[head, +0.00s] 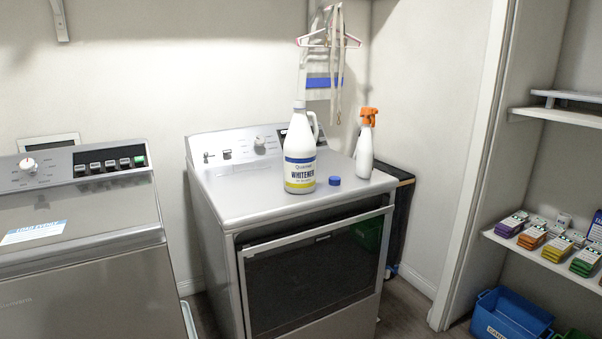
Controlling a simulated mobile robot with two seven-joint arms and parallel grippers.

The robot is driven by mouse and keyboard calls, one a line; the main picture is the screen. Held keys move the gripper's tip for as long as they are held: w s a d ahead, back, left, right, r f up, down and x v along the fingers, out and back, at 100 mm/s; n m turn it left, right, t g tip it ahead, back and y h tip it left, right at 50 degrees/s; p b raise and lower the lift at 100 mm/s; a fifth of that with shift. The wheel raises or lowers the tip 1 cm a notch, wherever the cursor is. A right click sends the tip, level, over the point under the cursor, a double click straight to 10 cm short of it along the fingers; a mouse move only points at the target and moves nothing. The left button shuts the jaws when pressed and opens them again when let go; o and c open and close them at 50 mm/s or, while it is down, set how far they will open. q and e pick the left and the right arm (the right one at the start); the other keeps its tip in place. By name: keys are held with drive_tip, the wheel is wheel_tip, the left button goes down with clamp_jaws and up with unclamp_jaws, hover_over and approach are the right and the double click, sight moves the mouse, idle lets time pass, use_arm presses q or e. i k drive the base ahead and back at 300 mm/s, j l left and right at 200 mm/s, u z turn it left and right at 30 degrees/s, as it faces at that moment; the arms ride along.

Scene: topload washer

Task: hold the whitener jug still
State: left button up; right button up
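The whitener jug (300,154) is a white bottle with a handle and a blue and yellow label. It stands upright on top of the right-hand machine (248,206), and its mouth shows no blue cap. A small blue cap (335,181) lies on the machine top just to the right of the jug. Neither of my grippers shows in the head view, and nothing is touching the jug.
A white spray bottle (365,150) with an orange head stands right of the jug near the machine's edge. A second machine (80,240) stands at left. Hangers (328,42) hang behind. A shelf with several small boxes (530,238) and a blue bin (510,318) are at right.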

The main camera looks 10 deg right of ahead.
sight(300, 148)
drive_tip(key=i+l+u, duration=0.3)
drive_tip(key=i, duration=0.2)
drive_tip(key=i+l+u, duration=0.25)
drive_tip(key=i+l, duration=0.15)
drive_tip(key=l, duration=0.15)
